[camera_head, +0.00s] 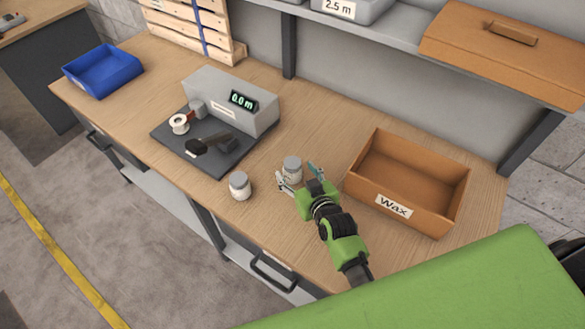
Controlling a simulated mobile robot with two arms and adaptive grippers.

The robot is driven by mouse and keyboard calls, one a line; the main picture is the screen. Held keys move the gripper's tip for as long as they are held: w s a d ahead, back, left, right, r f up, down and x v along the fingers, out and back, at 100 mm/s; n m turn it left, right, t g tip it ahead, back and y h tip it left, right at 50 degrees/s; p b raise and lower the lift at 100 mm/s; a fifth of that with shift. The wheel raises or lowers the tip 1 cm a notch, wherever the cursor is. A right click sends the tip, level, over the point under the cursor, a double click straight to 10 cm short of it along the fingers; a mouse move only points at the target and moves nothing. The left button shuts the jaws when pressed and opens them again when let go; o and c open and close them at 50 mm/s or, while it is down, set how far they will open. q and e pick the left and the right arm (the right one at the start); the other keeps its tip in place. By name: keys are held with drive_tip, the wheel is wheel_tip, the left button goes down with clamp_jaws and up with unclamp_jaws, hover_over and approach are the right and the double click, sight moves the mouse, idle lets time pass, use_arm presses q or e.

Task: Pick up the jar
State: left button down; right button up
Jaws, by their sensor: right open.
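Two small jars with grey lids stand upright on the wooden workbench (265,215). One jar (292,170) is just beyond my right gripper (300,180), close to its fingertips. My right gripper is open, with its fingers on either side of the near part of that jar; I cannot tell whether they touch it. The other jar (240,186) stands to the left, nearer the bench's front edge and apart from the gripper. My left gripper is not in view.
A brown box labelled "Wax" (393,206) stands close to the right of my gripper. A grey device with a display (222,106) and a dark plate (178,153) are to the left. A blue tray (103,71) is at the far left. A shelf (392,25) overhangs the back.

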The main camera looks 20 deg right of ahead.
drive_tip(key=shift+x, duration=1.8)
drive_tip(key=shift+a, duration=0.1)
drive_tip(key=c, duration=1.4)
drive_tip(key=shift+o, duration=0.2)
drive_tip(key=shift+r, duration=0.15)
